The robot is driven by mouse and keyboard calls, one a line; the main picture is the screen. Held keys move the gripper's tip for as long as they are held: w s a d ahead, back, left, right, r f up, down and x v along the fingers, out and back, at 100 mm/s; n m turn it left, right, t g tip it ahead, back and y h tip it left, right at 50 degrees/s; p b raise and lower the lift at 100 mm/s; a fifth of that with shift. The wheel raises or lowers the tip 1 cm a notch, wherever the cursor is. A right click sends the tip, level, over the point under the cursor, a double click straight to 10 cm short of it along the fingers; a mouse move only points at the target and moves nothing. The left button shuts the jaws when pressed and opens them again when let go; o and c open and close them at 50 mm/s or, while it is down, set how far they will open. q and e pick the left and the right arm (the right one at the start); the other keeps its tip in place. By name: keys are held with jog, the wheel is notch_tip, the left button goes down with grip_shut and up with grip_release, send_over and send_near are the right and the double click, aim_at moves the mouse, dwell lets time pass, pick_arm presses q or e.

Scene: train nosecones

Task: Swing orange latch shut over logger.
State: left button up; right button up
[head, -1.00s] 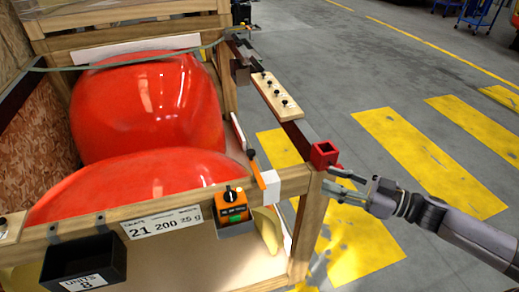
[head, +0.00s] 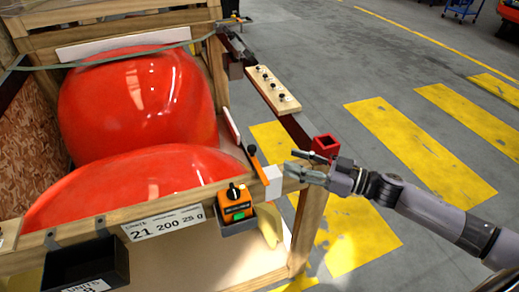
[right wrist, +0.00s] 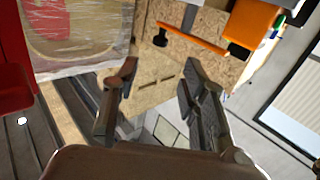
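The orange latch (head: 259,168) is a thin bar with a black knob at its far end. It points away from the front rail, beside a white block (head: 273,183), and is not across the logger. The logger (head: 235,203) is an orange box with a black dial and green patch, seated in a grey holder on the front rail, left of the latch. My right gripper (head: 297,162) is open and empty, just right of the white block and latch. The right wrist view shows its two fingers apart (right wrist: 158,82), with an orange bar (right wrist: 195,41) beyond them. My left gripper is out of view.
Red nosecones (head: 140,100) fill the wooden crate (head: 308,222). A red square socket (head: 325,145) stands by the right corner, close to my right gripper. A black bin (head: 85,265) hangs at front left. A board with several black knobs (head: 272,90) lies along the right side.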

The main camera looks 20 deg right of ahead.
aim_at(258, 169)
jog(key=p+x, duration=0.1)
jog(key=x, duration=0.8)
jog(key=shift+w+a+r+p, duration=0.15)
jog(key=shift+w+p, duration=0.05)
jog(key=shift+p, duration=0.15)
jog(key=shift+w+a, duration=0.3)
jog(key=shift+a, duration=0.05)
jog(key=shift+c, duration=0.5)
grip_shut()
